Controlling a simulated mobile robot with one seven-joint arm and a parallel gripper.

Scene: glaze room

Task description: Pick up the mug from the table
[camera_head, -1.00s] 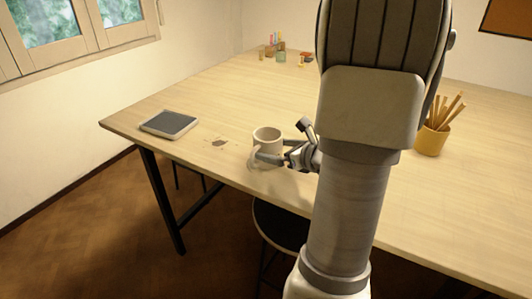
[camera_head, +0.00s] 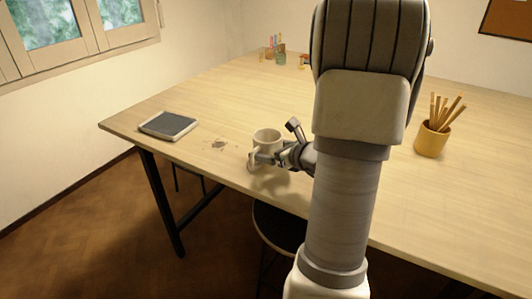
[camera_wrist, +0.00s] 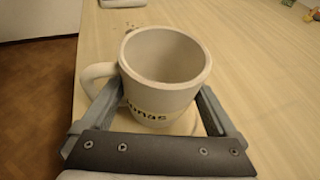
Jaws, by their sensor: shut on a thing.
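The mug (camera_head: 267,136) is cream-white and upright, near the table's front edge. In the wrist view the mug (camera_wrist: 165,72) looks empty, with dark lettering low on its near side, partly hidden, and its handle to the left. My gripper (camera_head: 266,158) is shut on the mug, with one finger on each side of its body, as the wrist view also shows (camera_wrist: 160,98). The left finger passes by the handle. The table (camera_head: 330,90) is pale wood. I cannot tell whether the mug's base touches it.
A dark-faced tablet or tile (camera_head: 168,125) lies to the left of the mug. A yellow pot (camera_head: 432,141) of wooden sticks stands to the right. A dark stool (camera_head: 281,226) is below the front edge. The table's middle is clear.

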